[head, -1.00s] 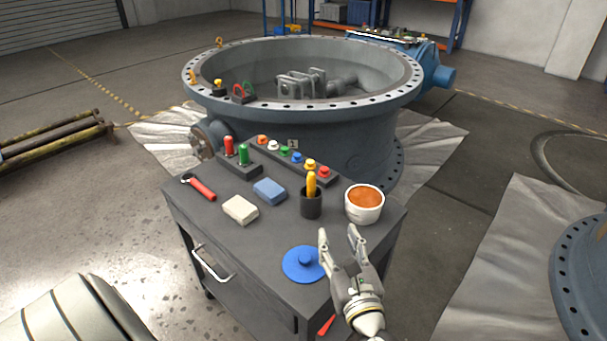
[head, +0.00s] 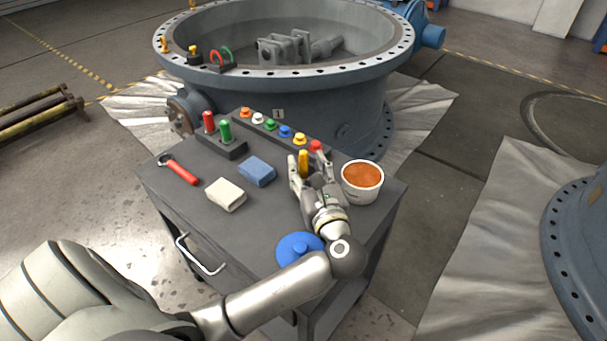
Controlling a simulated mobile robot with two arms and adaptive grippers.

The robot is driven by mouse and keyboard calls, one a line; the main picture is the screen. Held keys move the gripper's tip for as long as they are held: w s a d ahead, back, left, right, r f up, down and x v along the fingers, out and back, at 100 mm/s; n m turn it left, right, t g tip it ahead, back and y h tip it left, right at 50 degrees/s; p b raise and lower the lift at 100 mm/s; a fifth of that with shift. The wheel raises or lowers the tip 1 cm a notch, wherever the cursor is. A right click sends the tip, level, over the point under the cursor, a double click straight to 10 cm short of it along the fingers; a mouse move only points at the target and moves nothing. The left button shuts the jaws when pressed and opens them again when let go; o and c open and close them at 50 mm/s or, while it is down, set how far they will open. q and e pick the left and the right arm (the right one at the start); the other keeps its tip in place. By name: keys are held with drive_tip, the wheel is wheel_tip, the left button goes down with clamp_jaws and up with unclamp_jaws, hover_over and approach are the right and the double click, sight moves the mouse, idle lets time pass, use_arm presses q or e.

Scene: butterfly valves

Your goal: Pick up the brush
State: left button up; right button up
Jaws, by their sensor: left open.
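The brush (head: 303,163) shows in the head view as an upright yellow-orange handle on the dark trolley top. Its lower part and the dark cup that it stands in are mostly hidden by my gripper. My left gripper (head: 305,158) is open, with one finger on each side of the handle as seen in the picture. I cannot tell whether either finger touches it. My right gripper is not in view.
A white tub of orange-brown paste (head: 362,180) stands close right of my gripper. A blue lid (head: 298,248) lies partly under my arm. Blue (head: 257,171) and cream (head: 226,195) blocks, a red-handled tool (head: 178,169) and a row of coloured knobs are nearby.

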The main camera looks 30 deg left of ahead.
sight(305, 163)
use_arm(q)
drive_tip(key=shift+x, duration=1.5)
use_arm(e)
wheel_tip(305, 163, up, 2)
use_arm(q)
drive_tip(key=shift+c, duration=0.3)
clamp_jaws()
